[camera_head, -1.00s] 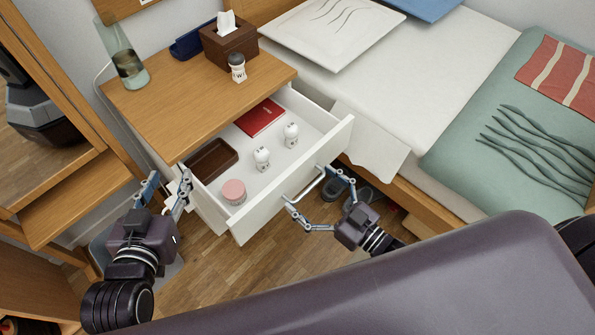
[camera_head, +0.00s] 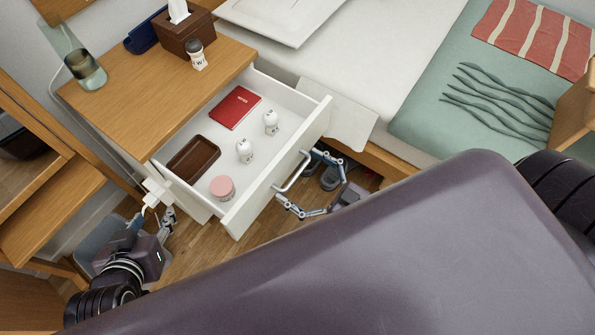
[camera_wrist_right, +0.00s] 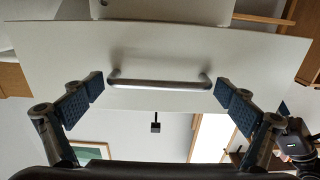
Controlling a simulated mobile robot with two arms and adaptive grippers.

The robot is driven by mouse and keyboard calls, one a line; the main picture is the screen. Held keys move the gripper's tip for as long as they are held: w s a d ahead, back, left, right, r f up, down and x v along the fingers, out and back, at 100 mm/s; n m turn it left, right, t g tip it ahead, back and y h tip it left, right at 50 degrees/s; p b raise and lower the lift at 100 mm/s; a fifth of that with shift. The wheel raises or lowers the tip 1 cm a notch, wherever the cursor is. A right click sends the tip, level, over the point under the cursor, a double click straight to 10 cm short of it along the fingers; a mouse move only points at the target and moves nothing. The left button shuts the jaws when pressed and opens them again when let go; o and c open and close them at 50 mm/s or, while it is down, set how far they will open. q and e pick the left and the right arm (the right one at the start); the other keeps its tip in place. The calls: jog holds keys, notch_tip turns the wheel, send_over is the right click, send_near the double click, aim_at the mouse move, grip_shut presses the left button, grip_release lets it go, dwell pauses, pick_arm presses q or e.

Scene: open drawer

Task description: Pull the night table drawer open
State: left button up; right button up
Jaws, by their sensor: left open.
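The night table (camera_head: 150,85) has a wooden top, and its white drawer (camera_head: 319,125) is pulled well out. The drawer's metal bar handle (camera_head: 292,172) is on its front; it also shows in the right wrist view (camera_wrist_right: 160,84). My right gripper (camera_head: 302,182) is in front of the handle, its fingers spread toward the handle's two ends. In the right wrist view, my right gripper (camera_wrist_right: 158,100) is open, with a gap between each finger and the handle. My left gripper (camera_head: 151,217) is open and empty, beside the drawer's left side.
The drawer holds a red book (camera_head: 235,107), a brown tray (camera_head: 193,158), two white bottles and a pink-lidded jar (camera_head: 222,187). A tissue box (camera_head: 186,32), a small shaker and a glass vase stand on top. The bed (camera_head: 390,60) is at right; shoes lie below.

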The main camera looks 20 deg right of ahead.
jog(key=v, duration=1.2)
dwell(0.4)
